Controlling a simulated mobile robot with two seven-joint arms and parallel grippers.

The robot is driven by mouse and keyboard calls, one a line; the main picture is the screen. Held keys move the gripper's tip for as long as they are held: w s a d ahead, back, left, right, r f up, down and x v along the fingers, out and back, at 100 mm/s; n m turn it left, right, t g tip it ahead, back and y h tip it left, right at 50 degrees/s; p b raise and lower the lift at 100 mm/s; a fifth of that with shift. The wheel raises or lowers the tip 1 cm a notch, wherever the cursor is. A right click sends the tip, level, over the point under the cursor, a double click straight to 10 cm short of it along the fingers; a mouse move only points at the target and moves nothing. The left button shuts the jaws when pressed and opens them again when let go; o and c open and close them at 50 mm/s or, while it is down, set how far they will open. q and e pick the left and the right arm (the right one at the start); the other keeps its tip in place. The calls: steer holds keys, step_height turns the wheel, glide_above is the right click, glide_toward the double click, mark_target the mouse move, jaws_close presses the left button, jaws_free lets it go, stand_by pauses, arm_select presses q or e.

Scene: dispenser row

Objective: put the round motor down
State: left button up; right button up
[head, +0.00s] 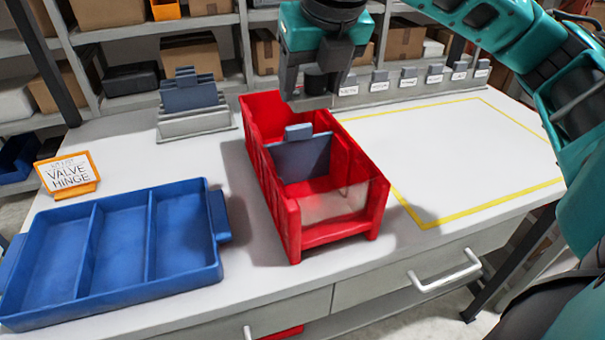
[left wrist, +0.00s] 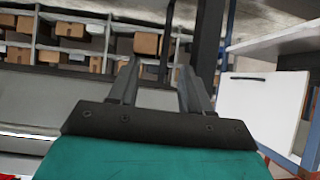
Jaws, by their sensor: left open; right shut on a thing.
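My right gripper (head: 316,98) points down over the back part of the red bin (head: 287,215). It is shut on a dark, round-looking piece, the round motor (head: 319,82), which is mostly hidden by the fingers. A blue-grey divider (head: 302,158) stands across the bin, in front of the gripper. The bin's front compartment looks empty; the floor behind the divider is hidden. My left gripper (left wrist: 158,82) shows in the left wrist view with its fingers apart and nothing between them.
A blue tray (head: 218,255) with three empty compartments lies at left. Behind it stand a VALVE HINGE sign (head: 68,173) and a grey rack (head: 195,122) with plates. A yellow outline (head: 490,207) marks clear tabletop at right. Small labelled holders (head: 408,77) line the back.

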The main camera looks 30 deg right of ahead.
step_height(320, 180, down, 14)
steer(key=b, duration=0.3)
steer(key=shift+s+b, duration=0.1)
steer(key=shift+b, duration=0.2)
steer(key=shift+f, duration=0.5)
step_height(320, 180, down, 4)
steer(key=shift+r+b, duration=0.2)
steer(key=shift+b, duration=0.55)
steer(key=shift+f, duration=0.15)
arm_select(q)
steer(key=shift+w+d+f, duration=0.2)
steer(key=shift+d+f, duration=0.3)
steer(key=shift+f, duration=0.1)
steer(key=shift+w+d+f, duration=0.15)
steer(key=shift+d+f, duration=0.35)
steer(key=shift+f, duration=0.1)
arm_select(e)
steer(key=o, duration=1.2)
arm_select(q)
steer(key=shift+a+f, duration=0.2)
steer(key=shift+f, duration=0.05)
